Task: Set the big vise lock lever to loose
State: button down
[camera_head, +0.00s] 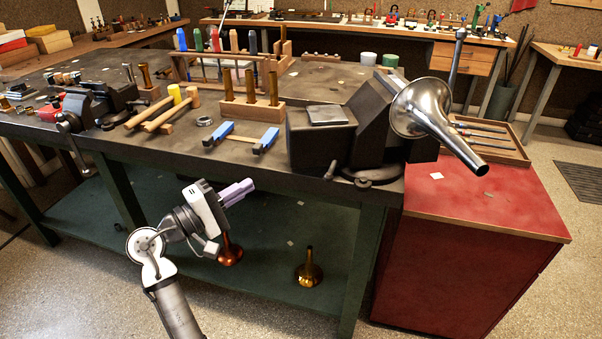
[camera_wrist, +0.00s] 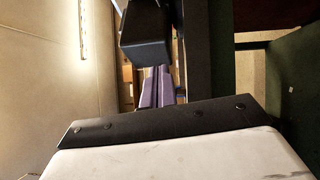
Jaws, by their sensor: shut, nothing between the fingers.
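The big vise (camera_head: 372,125) is a dark, blocky vise on the right end of the workbench, with a silver horn bell (camera_head: 420,108) at its right side. A small lever-like piece (camera_head: 331,169) shows low at its base, beside a round dark foot (camera_head: 370,177); I cannot tell its setting. My gripper (camera_head: 250,185) has pale purple fingers, shut and empty. It is in front of the bench edge, lower left of the vise and apart from it. The wrist view shows the fingers (camera_wrist: 157,90) together, with a dark block (camera_wrist: 146,38) above them, likely part of the vise.
The workbench (camera_head: 190,148) holds a smaller vise (camera_head: 100,102), mallets (camera_head: 165,108), blue-ended clamps (camera_head: 220,132) and a wooden rack (camera_head: 250,110). Its green lower shelf (camera_head: 270,265) carries brass pieces (camera_head: 308,270). A red cabinet (camera_head: 470,215) stands at right. Open air lies before the bench.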

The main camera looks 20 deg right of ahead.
jog(key=s+d+g, duration=0.1)
jog(key=s+d+f+m+g+h, duration=0.1)
jog(key=g, duration=0.1)
jog(key=shift+d, duration=0.1)
jog(key=p, duration=0.3)
send_near(332, 168)
jog(key=w+d, duration=0.2)
jog(key=w, duration=0.2)
jog(key=shift+s+d+p, duration=0.25)
jog(key=shift+s+d, duration=0.25)
jog(key=shift+d, duration=0.35)
jog(key=shift+s+d+p, duration=0.25)
jog(key=shift+s+d, duration=0.3)
jog(key=shift+d, duration=0.3)
